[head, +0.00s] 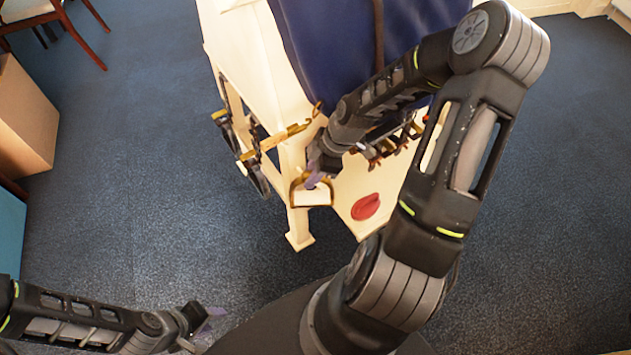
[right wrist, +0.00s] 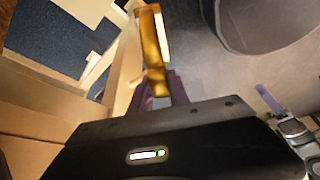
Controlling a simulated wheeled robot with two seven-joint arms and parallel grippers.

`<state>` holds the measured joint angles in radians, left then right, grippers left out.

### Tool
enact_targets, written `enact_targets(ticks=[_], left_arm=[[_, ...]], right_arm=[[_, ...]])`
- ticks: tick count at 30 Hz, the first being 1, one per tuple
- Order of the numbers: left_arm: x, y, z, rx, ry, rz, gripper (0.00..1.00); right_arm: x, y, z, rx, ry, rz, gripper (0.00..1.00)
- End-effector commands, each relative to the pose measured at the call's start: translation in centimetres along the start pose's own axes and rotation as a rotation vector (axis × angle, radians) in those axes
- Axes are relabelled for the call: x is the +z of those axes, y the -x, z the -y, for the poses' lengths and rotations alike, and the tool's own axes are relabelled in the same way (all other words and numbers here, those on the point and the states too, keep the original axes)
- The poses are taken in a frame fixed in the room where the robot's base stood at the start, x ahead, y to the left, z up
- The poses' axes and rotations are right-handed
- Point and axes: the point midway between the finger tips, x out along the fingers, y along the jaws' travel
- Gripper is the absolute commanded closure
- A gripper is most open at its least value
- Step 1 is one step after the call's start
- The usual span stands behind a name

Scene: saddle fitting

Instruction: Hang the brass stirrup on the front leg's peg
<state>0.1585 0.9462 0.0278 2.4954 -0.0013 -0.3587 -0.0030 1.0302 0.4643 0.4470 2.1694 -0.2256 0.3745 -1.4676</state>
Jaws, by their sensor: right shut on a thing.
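The brass stirrup (head: 328,204) is a small brass loop with a pale tread, in front of the stand's near leg in the head view. My right gripper (head: 317,179) is shut on its upper part. In the right wrist view the brass stirrup (right wrist: 151,40) rises from between the purple fingers of the right gripper (right wrist: 172,88). The cream front leg (head: 298,228) is close beside and behind the stirrup. I cannot make out the leg's peg, or whether the stirrup touches it. My left gripper (head: 208,314) is low at the left, away from the stand; its jaw gap is unclear.
The cream stand carries a dark blue cloth (head: 325,45). A brass bar (head: 284,137) and black tack (head: 258,175) are on its left side. A red round thing (head: 365,207) lies on the low cream board. A cardboard box (head: 25,120) stands far left. Blue carpet is clear between.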

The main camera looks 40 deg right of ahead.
Motion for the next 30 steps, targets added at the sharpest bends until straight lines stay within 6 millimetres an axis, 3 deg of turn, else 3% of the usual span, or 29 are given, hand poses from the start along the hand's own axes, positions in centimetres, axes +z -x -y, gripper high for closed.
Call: enact_targets(ticks=[14, 30], left_arm=[[0.0, -1.9, 0.8, 0.000, -0.001, 0.000, 0.61], [0.0, -2.2, 0.9, 0.000, -0.001, 0.000, 0.61]], right_arm=[[-0.8, -1.6, -2.2, 0.001, 0.001, -0.001, 1.00], [-0.8, -2.3, -2.6, 0.005, -0.001, -0.004, 1.00]])
